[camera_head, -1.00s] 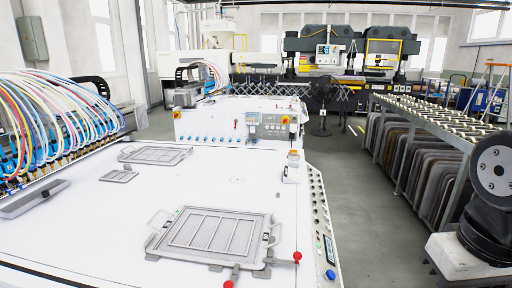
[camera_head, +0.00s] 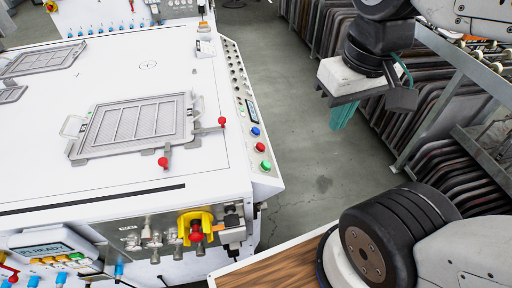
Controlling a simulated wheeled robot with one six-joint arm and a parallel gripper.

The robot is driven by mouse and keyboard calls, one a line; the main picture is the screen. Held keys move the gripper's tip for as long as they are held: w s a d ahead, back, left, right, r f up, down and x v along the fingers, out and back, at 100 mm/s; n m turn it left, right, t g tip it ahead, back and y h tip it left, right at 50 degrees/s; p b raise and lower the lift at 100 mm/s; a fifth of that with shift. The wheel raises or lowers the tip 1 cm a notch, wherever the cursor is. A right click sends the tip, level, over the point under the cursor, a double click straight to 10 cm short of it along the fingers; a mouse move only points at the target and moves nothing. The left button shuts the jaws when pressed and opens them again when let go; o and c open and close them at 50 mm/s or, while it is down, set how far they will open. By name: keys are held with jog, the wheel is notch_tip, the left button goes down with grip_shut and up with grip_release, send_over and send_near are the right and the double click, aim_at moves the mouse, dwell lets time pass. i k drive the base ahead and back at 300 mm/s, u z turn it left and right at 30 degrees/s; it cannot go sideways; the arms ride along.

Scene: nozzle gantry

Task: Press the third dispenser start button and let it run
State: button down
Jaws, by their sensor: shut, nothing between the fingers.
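A sloped control strip (camera_head: 237,85) runs along the right edge of the white machine, with several small knobs and a small display. Near its front end are a blue button (camera_head: 255,131), a red button (camera_head: 260,147) and a green button (camera_head: 265,165). A unit with a screen reading READY (camera_head: 45,248) is at the lower left, with yellow buttons and a green button (camera_head: 76,256) below the screen. I cannot tell which button is the third dispenser's start. My gripper (camera_head: 343,115) hangs at upper right, shut and empty, over the aisle, apart from the machine.
A framed grey plate (camera_head: 137,124) with two red-knobbed clamps lies on the white table. A yellow-guarded red knob (camera_head: 197,234) projects from the machine's front. Racks of dark panels (camera_head: 450,170) stand on the right. The grey floor aisle (camera_head: 300,185) between is clear.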

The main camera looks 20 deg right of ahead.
aim_at(266, 165)
jog(key=u, duration=2.2)
jog(key=k, duration=1.35)
jog(key=z, duration=2.4)
